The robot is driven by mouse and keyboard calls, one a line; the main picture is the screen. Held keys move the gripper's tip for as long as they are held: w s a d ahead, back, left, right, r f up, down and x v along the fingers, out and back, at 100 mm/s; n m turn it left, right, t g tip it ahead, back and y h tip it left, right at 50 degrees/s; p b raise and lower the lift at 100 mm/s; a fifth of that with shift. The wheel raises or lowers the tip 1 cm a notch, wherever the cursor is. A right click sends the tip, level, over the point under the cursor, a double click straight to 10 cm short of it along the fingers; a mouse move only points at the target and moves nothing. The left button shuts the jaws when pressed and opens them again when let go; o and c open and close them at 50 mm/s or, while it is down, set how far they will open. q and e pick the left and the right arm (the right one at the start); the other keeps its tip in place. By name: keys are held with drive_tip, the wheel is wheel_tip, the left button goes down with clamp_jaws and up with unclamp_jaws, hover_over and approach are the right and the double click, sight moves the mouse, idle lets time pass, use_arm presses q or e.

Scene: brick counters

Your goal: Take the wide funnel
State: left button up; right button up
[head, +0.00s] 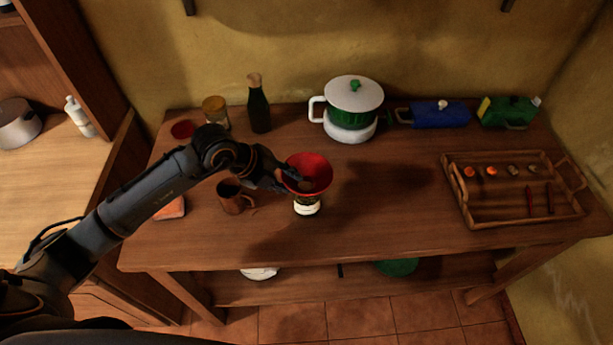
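The wide funnel (312,167) is red. It is in the middle of the brown wooden table, mouth up, above a small container with a white lower part (307,207). I cannot tell whether it rests on that container. My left gripper (291,182) reaches in from the left and is at the funnel's left side, with dark fingertips overlapping its near left rim. The fingers are small and dark, so I cannot tell whether they are closed on the rim. My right gripper is not in view.
A brown mug (233,197) stands just below my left forearm. A dark bottle (258,106), a jar (215,112) and a white-and-green pot (352,105) stand behind. A wooden tray (480,217) with small items is at the right. The table between funnel and tray is clear.

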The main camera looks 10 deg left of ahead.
use_arm(q)
clamp_jaws()
drive_tip(key=shift+r, duration=0.15)
